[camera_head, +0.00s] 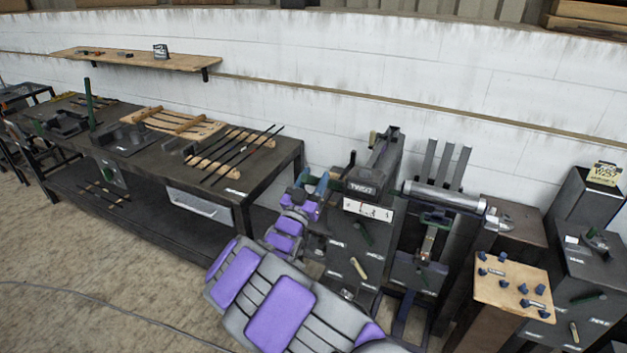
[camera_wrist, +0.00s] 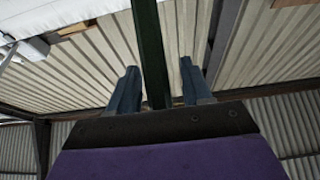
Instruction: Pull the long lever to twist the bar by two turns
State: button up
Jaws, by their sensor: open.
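The dark machine with a "TWIST" label (camera_head: 362,188) stands against the wall right of centre in the head view. My gripper (camera_head: 316,184) is at its left side. In the wrist view my gripper (camera_wrist: 158,75) has its two blue fingers apart. A long dark green bar, apparently the lever (camera_wrist: 150,40), runs between them, with visible gaps on both sides. In the head view the lever is not clearly made out near my gripper, and the bar to be twisted cannot be told apart in the machine.
A dark workbench (camera_head: 150,165) with several rods on wooden racks stands to the left. A metal cylinder machine (camera_head: 440,195) stands right of the twist machine. A peg board (camera_head: 513,287) and another dark cabinet (camera_head: 585,255) stand farther right. Open floor (camera_head: 110,290) lies front left.

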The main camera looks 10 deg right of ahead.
grip_shut()
dwell(0.4)
